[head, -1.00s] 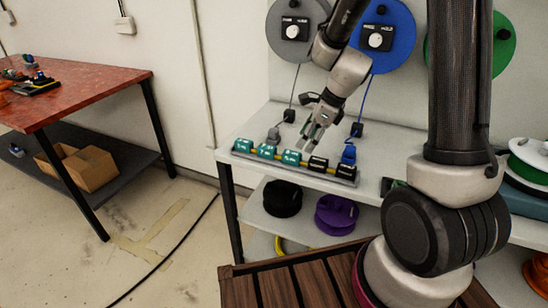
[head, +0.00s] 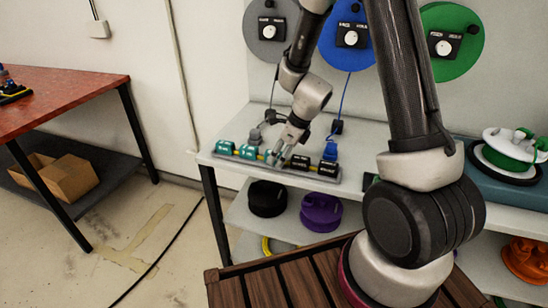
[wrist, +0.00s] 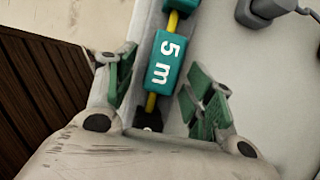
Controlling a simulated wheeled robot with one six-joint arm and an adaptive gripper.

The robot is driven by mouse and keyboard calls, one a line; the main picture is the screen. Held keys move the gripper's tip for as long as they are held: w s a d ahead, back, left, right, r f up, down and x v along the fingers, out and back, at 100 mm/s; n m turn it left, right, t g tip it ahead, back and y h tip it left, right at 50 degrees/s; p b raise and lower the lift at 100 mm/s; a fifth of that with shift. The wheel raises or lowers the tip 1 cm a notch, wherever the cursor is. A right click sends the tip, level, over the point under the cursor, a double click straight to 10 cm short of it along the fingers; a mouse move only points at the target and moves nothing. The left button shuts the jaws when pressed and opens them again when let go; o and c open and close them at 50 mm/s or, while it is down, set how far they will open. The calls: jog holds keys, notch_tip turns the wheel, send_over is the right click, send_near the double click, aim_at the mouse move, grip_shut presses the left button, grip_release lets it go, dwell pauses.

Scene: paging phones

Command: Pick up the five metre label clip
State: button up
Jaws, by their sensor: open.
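The five metre label clip (wrist: 165,62) is a teal block marked "5 m" on a yellow rod in the wrist view. In the head view it is the third block from the left (head: 271,157) in the row, partly covered by my fingers. My gripper (wrist: 163,88) is open, with a green-padded finger on each side of the clip's lower end. A gap shows between the clip and each pad, and I cannot tell of any contact. In the head view my gripper (head: 277,157) is down at the rack.
The row has teal clips (head: 249,152) to the left and black clips (head: 300,163) to the right, close by on a grey rail. A grey plug (head: 256,136) and a blue plug (head: 330,151) stand just behind. Dials on coloured discs hang on the wall above.

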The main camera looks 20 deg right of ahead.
jog(key=shift+c, duration=0.2)
jog(key=c, duration=0.9)
